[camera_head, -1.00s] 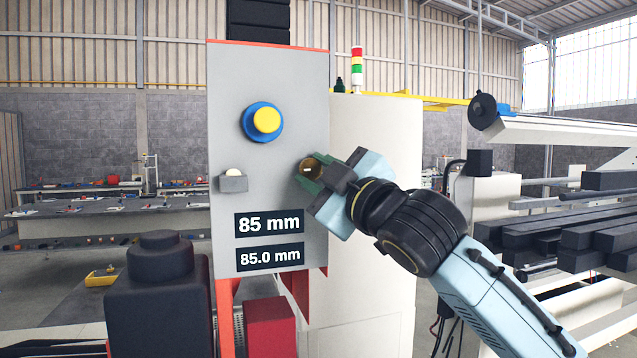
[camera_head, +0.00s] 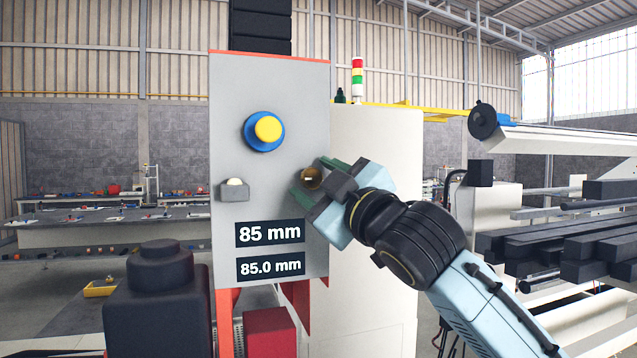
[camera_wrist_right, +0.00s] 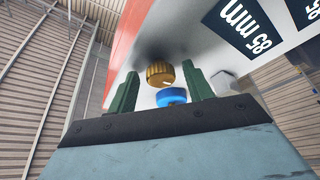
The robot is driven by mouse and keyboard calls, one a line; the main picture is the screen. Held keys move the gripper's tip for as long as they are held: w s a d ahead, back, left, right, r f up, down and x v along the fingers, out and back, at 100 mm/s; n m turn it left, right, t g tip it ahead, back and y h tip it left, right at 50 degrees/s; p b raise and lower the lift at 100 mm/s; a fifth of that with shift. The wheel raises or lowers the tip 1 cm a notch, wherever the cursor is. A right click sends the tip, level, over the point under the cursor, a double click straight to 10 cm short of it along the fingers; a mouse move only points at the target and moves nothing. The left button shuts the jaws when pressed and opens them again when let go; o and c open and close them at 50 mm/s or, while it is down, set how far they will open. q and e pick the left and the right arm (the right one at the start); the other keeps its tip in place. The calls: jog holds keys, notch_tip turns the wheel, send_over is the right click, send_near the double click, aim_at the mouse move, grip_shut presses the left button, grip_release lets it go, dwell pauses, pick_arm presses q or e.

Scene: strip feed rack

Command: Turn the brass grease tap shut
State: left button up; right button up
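The brass grease tap (camera_head: 312,178) is a round knob with a small pale mark, at the right edge of the grey panel (camera_head: 228,100). It also shows in the right wrist view (camera_wrist_right: 159,73). My right gripper (camera_head: 314,179) is open, its green fingers on either side of the tap. In the right wrist view the gripper (camera_wrist_right: 161,87) shows a gap between the knob and each finger. My left gripper is not in view.
A yellow button on a blue collar (camera_head: 268,129) is up and left of the tap. A small grey box (camera_head: 234,191) juts from the panel at left. Displays below read 85 mm (camera_head: 269,232) and 85.0 mm (camera_head: 270,268). Dark bars (camera_head: 590,242) lie on a rack at right.

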jog(key=b+v, duration=0.3)
jog(key=v, duration=1)
jog(key=shift+s, duration=0.15)
jog(key=shift+d, duration=0.1)
